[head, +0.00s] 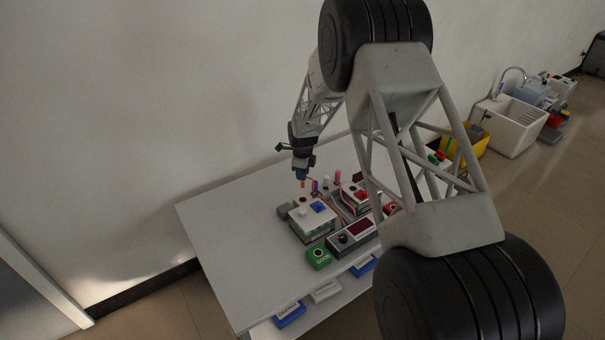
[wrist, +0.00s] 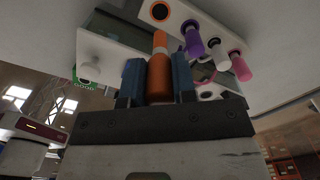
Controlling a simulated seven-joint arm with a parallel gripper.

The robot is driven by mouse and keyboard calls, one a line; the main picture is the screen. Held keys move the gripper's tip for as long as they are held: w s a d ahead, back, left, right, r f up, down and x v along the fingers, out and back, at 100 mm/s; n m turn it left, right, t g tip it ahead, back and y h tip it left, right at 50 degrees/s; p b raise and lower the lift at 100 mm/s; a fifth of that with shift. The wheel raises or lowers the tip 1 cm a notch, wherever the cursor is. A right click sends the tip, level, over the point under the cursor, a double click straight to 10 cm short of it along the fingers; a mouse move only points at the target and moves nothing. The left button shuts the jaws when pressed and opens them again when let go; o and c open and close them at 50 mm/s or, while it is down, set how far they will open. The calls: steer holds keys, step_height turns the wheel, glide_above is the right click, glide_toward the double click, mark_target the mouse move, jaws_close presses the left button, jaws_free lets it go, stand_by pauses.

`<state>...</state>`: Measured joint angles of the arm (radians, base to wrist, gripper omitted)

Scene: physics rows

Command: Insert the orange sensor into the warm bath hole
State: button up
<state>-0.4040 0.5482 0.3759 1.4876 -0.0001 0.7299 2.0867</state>
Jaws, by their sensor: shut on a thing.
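My gripper (head: 301,173) is shut on the orange sensor (wrist: 160,75), which stands upright between the blue fingers (wrist: 158,82). In the wrist view a dark hole with an orange ring (wrist: 160,11) lies in a white plate, just beyond the sensor's tip. The tip appears apart from the hole. I cannot read a label showing which box is the warm bath.
A green GOOD block (head: 319,258) and a box with a dark red display (head: 355,232) sit nearby. The table's left side (head: 235,235) is clear.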

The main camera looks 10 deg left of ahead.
steer(key=shift+d, duration=0.1)
steer(key=w+d+r+m, duration=0.1)
steer(key=w+d+r, duration=0.15)
steer(key=d, duration=0.75)
steer(key=w+d+r+m, duration=0.1)
steer(key=w+d+r, duration=0.15)
steer(key=d, duration=0.75)
step_height(320, 180, down, 7)
steer(key=shift+w+a, duration=0.25)
steer(key=shift+w, duration=0.15)
steer(key=shift+f, duration=2.4)
stand_by(2.8)
